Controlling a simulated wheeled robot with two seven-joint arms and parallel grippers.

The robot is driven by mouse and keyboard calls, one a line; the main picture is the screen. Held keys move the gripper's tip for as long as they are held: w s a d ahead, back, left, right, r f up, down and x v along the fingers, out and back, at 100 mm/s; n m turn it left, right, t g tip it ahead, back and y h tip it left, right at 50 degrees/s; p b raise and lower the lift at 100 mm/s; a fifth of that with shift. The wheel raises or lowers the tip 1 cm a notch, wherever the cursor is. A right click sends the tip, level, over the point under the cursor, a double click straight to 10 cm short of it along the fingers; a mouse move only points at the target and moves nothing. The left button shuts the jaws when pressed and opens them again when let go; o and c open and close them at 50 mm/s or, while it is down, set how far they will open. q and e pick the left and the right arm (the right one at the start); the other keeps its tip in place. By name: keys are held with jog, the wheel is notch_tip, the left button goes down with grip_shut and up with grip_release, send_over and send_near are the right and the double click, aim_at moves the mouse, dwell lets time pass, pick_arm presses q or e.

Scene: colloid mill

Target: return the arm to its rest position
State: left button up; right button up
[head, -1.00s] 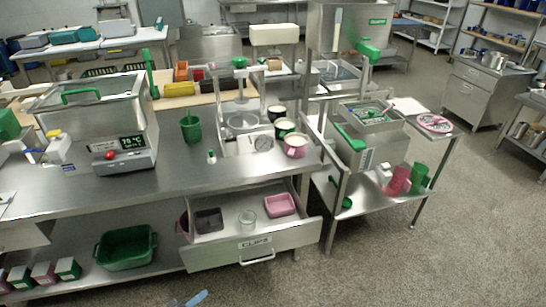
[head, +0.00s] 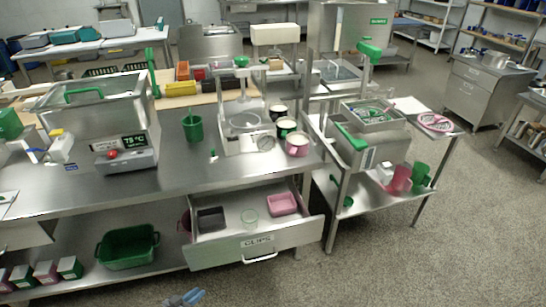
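My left gripper (head: 183,298) shows only as light blue fingertips at the bottom edge, left of centre. It hangs low in front of the bench, apart from the drawer and the lower shelf. The rest of it and its arm are cut off by the frame, and whether the fingers are parted is too small to tell. I see nothing clearly held. My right gripper is not in view.
An open drawer labelled CLIPS (head: 258,242) juts out from the steel bench (head: 180,182), holding a dark tray (head: 211,219), a glass dish (head: 250,216) and a pink tray (head: 283,204). A steel cart (head: 385,205) stands to the right.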

pick_arm(q)
jog(key=s+d+g+y, duration=0.3)
jog(key=s+d+g, duration=0.2)
jog(key=s, duration=0.7)
jog(key=s+d+n+g+y, duration=0.1)
jog(key=s+d+g+y, duration=0.3)
jog(key=s+d, duration=0.3)
jog(key=s+g, duration=0.1)
jog(key=s, duration=0.4)
jog(key=shift+f+g, duration=0.4)
